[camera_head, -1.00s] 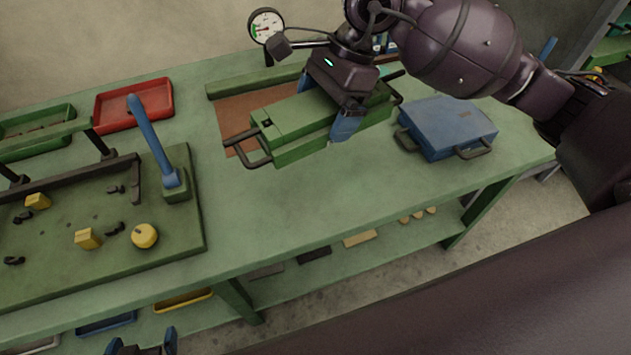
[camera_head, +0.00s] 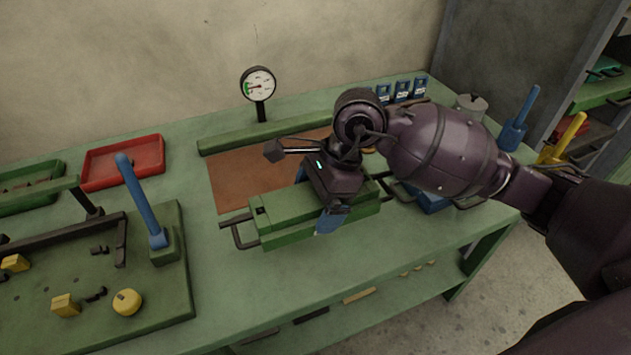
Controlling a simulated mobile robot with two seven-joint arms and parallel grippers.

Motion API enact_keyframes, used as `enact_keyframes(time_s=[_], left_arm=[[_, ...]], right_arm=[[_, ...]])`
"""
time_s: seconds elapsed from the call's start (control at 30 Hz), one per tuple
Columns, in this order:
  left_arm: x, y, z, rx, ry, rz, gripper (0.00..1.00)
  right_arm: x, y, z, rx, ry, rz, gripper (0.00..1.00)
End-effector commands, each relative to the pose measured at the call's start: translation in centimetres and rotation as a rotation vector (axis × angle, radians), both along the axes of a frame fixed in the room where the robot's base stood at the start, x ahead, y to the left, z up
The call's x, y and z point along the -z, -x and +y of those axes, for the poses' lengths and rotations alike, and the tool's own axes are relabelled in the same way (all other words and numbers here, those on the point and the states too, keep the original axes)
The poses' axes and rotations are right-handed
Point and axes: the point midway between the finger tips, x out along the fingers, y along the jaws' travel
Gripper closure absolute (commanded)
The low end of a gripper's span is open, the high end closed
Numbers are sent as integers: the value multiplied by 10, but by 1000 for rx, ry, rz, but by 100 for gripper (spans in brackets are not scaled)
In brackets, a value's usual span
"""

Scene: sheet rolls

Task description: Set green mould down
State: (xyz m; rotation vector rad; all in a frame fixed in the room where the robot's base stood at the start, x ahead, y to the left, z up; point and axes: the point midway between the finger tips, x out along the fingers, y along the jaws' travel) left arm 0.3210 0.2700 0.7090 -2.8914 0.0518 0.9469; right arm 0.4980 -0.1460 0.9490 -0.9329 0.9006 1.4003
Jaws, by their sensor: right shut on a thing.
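The green mould (camera_head: 283,214) is a long green block with dark bar handles at its ends. It is over or on the bench, in front of the reddish-brown pad (camera_head: 236,184), and partly overlaps the pad's front edge in the picture. My right gripper (camera_head: 331,214) is shut on the green mould from above, across its middle. I cannot tell whether the mould touches the bench top. My left gripper is not in view.
A blue mould (camera_head: 430,203) is partly hidden behind my right arm. A dial gauge (camera_head: 258,84) stands behind the pad. A red tray (camera_head: 123,161) and a fixture with a blue lever (camera_head: 141,200) are at left. Bench (camera_head: 225,290) in front is clear.

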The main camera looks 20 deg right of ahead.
Motion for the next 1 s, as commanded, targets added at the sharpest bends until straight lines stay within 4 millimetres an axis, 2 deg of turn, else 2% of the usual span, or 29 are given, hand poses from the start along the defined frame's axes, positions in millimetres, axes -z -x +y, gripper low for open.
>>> enact_keyframes(time_s=[0.3,0.73,1.0], left_arm=[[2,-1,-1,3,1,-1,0],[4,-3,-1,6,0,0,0],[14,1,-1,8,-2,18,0]], right_arm=[[43,-1,1,-1,-5,-6,76],[61,-1,1,0,-4,-7,76],[95,-1,1,-1,-6,-3,76]])
